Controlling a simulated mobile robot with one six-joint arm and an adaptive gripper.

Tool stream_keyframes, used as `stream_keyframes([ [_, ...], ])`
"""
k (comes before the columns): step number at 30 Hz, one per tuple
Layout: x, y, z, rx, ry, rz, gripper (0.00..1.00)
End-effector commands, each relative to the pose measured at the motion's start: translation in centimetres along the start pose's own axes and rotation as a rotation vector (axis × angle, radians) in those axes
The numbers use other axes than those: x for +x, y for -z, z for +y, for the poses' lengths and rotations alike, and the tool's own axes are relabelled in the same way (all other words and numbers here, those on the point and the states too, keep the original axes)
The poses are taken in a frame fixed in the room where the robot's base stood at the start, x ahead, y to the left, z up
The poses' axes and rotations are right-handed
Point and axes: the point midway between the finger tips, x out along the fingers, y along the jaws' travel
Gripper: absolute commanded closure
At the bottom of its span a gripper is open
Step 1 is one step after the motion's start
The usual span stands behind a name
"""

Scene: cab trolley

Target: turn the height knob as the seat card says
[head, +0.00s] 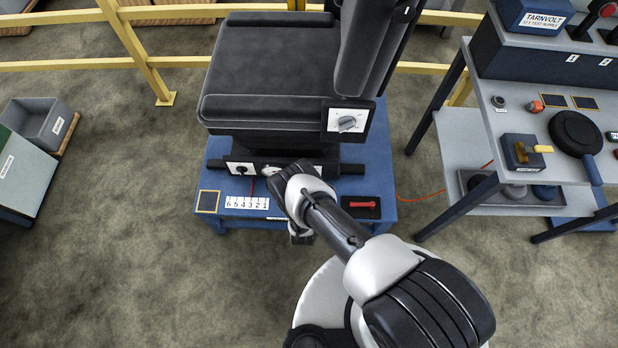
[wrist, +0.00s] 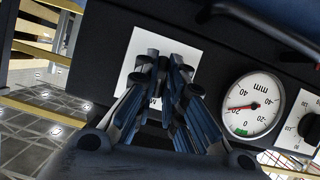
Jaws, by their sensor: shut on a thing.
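The dark seat (head: 270,75) stands on a blue platform. My gripper is shut on a knob in front of a white plate (wrist: 140,48); the fingers hide the knob and most of the plate's lettering. Beside it in the wrist view is a round mm gauge (wrist: 250,105), whose red needle points left near a 20 mark, with a green patch low on the dial. A second black knob (wrist: 307,124) on a white plate is at the right edge. In the head view it is the knob (head: 240,168) left of my gripper.
A dial (head: 347,122) is on the seat's side. The platform (head: 385,190) bears a number strip (head: 247,203) and a black tray with a red item (head: 362,205). A workbench (head: 540,120) stands right, a grey bin (head: 38,125) left.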

Motion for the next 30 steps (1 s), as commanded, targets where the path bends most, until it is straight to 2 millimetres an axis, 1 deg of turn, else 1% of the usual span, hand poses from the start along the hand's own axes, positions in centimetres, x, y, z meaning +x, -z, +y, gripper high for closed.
stream_keyframes([
  [18, 0.12, -0.31, 0.49, 0.533, 0.219, 0.0, 1.0],
  [24, 0.16, -0.34, 0.52, 0.673, 0.277, 0.002, 1.0],
  [30, 0.15, -0.36, 0.53, 0.771, 0.319, 0.001, 1.0],
])
